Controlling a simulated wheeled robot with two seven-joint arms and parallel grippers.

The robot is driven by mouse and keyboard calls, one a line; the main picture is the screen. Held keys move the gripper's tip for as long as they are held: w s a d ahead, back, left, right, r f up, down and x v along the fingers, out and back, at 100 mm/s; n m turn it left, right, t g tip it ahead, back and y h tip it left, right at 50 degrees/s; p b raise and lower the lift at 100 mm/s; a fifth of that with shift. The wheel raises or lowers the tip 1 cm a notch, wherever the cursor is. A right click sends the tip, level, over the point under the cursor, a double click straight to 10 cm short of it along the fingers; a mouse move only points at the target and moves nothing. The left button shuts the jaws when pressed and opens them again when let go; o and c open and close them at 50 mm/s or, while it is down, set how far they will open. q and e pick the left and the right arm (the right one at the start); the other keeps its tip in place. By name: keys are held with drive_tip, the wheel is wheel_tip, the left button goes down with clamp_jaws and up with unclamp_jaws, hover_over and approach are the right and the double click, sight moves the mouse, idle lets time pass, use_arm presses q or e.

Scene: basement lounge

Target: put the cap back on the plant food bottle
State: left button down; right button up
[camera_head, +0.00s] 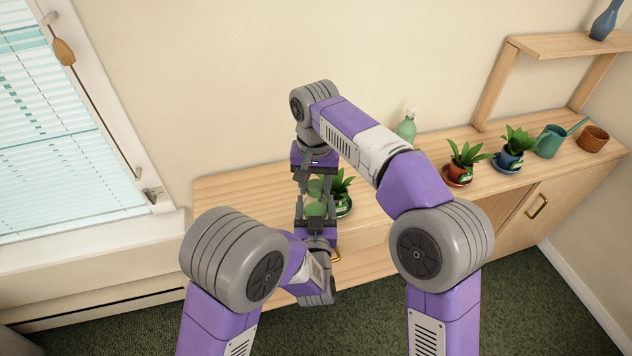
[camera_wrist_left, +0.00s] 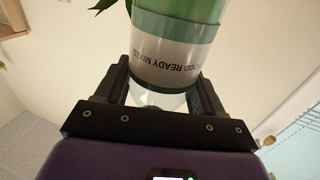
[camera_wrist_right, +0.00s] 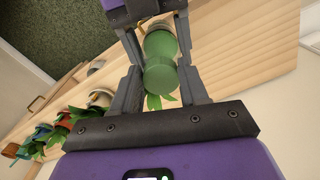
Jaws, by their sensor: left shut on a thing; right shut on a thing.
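The plant food bottle (camera_head: 315,209) is green with a white lettered label (camera_wrist_left: 172,62), seen close in the left wrist view. My left gripper (camera_head: 315,213) is shut on the bottle from the front, low in the head view. The green cap (camera_head: 315,187) is held by my right gripper (camera_head: 314,182), which is shut on it and reaches in from the back. In the head view the cap appears just beyond the bottle with a small gap. In the right wrist view the cap (camera_wrist_right: 161,80) overlaps the bottle, so contact there cannot be told.
A wooden cabinet top (camera_head: 240,194) lies beneath. A potted plant (camera_head: 344,190) stands close beside the grippers. Farther right are a green spray bottle (camera_head: 406,127), a red pot (camera_head: 460,171), a blue pot (camera_head: 510,158), a watering can (camera_head: 550,141) and a brown pot (camera_head: 593,138).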

drive_tip(key=m, duration=0.6)
drive_tip(key=shift+a+m, duration=0.3)
drive_tip(key=m, duration=0.3)
drive_tip(key=shift+w+m, duration=0.2)
drive_tip(key=shift+m, duration=0.2)
drive_tip(key=m, duration=0.4)
drive_tip(key=shift+w+a, duration=0.1)
drive_tip(key=m, duration=0.4)
drive_tip(key=shift+w+m, duration=0.15)
drive_tip(key=shift+m, duration=0.15)
drive_tip(key=m, duration=0.4)
drive_tip(key=shift+w, duration=0.1)
drive_tip(key=m, duration=0.7)
drive_tip(key=shift+w+d+f, duration=0.1)
drive_tip(key=shift+w+d, duration=0.05)
drive_tip(key=shift+d, duration=0.1)
drive_tip(key=shift+m, duration=0.5)
drive_tip(key=o, duration=1)
